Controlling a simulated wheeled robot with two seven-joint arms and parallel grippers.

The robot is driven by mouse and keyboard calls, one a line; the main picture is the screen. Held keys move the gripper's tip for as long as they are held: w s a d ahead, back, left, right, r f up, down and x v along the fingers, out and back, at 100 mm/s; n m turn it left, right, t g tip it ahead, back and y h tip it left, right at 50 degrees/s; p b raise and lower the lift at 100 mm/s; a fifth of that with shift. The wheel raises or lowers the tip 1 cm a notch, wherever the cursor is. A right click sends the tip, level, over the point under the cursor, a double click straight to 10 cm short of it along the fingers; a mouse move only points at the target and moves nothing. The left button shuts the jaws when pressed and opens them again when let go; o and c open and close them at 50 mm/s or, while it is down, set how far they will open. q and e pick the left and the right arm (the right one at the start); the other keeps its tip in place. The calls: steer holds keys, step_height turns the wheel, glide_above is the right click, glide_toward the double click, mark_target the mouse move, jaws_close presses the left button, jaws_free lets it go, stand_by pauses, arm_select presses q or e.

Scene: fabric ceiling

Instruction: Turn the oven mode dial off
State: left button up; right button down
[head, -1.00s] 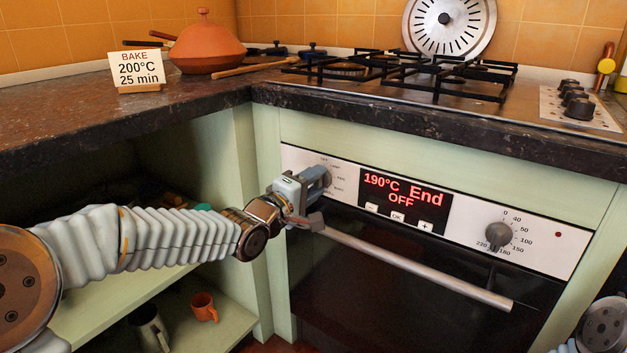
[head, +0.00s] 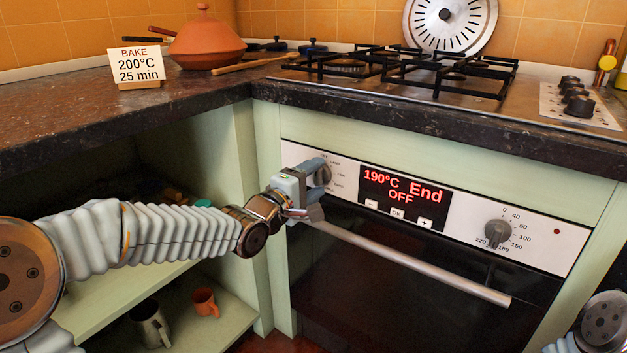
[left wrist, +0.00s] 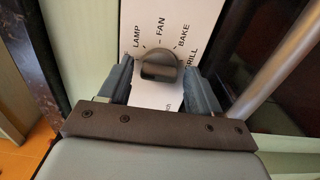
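The oven mode dial (left wrist: 158,67) is a dark grey knob on the white panel at the oven's left end. In the left wrist view the labels LAMP, FAN, BAKE and GRILL show around it; I cannot tell which one it points at. My left gripper (head: 318,188) is at this dial in the head view. In the left wrist view its fingers (left wrist: 158,82) stand apart on either side of the dial, with gaps showing. The oven display (head: 402,199) reads 190°C, End, OFF. My right gripper is out of view; only part of my right arm shows.
The oven door handle (head: 420,266) runs just below the panel, close to my left gripper. The temperature dial (head: 498,233) is at the panel's right. The worktop edge (head: 400,122) overhangs above. A card (head: 138,66) reads BAKE 200°C 25 min. Open shelves (head: 225,322) lie left.

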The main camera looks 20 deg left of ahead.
arm_select(q)
steer(key=shift+s, duration=0.1)
steer(key=p+v, duration=0.1)
steer(key=v, duration=1.2)
steer(key=shift+s+a, duration=0.1)
steer(key=shift+s, duration=0.2)
steer(key=w+d+f+m+g+y+p, duration=0.1)
steer(key=d+f+m+g+p, duration=0.15)
steer(key=f, duration=0.85)
steer(key=w+d+f+m+g+y+p, duration=0.15)
steer(key=f+g, duration=0.25)
steer(key=f, duration=0.7)
steer(key=s+d+f+m+g+p, duration=0.1)
steer(key=s+d+f+m+g, duration=0.1)
steer(key=s+f, duration=0.4)
steer(key=s+d+f+m+g, duration=0.2)
steer(key=s+f+m+g, duration=0.1)
steer(key=s+f, duration=0.3)
steer(key=s+d+f+m+g+p, duration=0.1)
steer(key=s+d+f+m+g, duration=0.1)
steer(key=s+f, duration=0.4)
step_height(320, 180, down, 4)
steer(key=shift+d+r+m+g+p, duration=0.15)
steer(key=shift+m+g+p, duration=0.15)
steer(key=shift+m+g, duration=0.75)
steer(key=shift+n+g+h, duration=0.25)
steer(key=shift+n+g, duration=0.05)
steer(key=shift+n, duration=0.05)
